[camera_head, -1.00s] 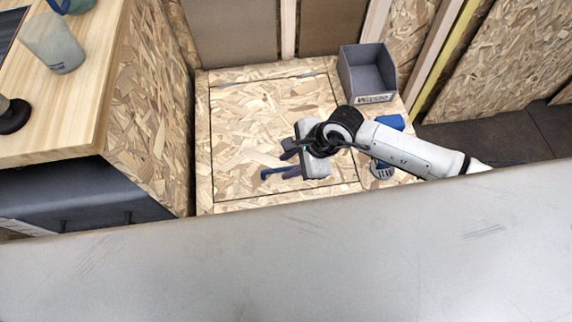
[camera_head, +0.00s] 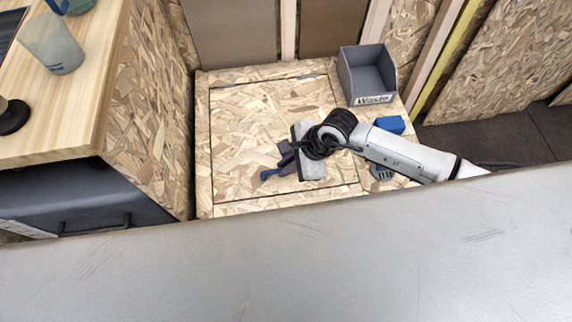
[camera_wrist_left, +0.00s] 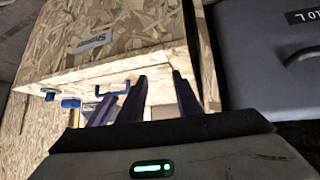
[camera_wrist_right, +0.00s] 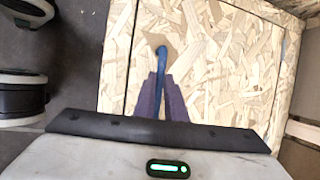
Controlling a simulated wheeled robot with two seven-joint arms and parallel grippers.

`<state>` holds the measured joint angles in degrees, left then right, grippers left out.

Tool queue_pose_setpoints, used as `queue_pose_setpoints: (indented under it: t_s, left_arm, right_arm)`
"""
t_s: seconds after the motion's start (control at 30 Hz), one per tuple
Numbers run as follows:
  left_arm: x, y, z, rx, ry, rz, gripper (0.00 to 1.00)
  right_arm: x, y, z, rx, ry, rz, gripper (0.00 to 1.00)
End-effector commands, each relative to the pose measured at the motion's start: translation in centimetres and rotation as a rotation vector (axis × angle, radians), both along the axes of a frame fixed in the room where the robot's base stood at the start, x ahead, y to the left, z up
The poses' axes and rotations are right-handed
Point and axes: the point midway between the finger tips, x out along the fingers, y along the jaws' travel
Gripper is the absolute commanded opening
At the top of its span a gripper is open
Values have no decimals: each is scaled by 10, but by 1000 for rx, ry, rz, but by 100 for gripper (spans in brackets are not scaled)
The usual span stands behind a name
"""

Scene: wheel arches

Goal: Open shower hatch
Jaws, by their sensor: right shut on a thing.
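The hatch (camera_head: 245,125) is a square wood-chip panel with a dark seam around it, set flush in a wood-chip surface; it also fills much of the right wrist view (camera_wrist_right: 230,60). Its blue handle (camera_head: 266,175) sits near the front edge. My right gripper (camera_head: 284,164) is shut on the handle, which stands out between its purple fingers in the right wrist view (camera_wrist_right: 161,76). My left gripper (camera_wrist_left: 160,80) is open and empty. It is out of the head view. Before it is a wood-chip board with a shower label (camera_wrist_left: 91,41) and a blue handle (camera_wrist_left: 113,89).
A grey waste bin (camera_head: 367,78) stands at the back right corner. A blue object (camera_head: 390,124) lies beside my right arm. A wooden counter (camera_head: 100,90) with a cup (camera_head: 52,45) rises at left. A pale grey surface (camera_head: 280,255) crosses the foreground.

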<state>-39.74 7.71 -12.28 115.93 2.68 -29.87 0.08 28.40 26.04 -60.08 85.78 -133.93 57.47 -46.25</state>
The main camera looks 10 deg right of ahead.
Motion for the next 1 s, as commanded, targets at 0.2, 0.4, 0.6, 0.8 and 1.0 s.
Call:
queue_pose_setpoints:
  t_s: [0.2, 0.4, 0.6, 0.8, 1.0]
  left_arm:
    - [-1, 1, 10, 4, 1, -1, 31]
    - [-1, 1, 12, 7, 0, -1, 31]
    - [0, 0, 1, 4, 0, -1, 31]
    - [1, -1, -9, -4, -2, 1, 31]
    - [5, -2, -9, -11, -15, 1, 31]
  right_arm:
    - [9, 0, 32, -1, 72, -1, 0]
    - [27, 0, 79, -1, 206, 0, 0]
    - [53, 0, 124, 0, 358, -2, 0]
    - [78, 0, 160, 0, 357, -2, 0]
    - [98, -1, 182, 0, 353, -4, 0]
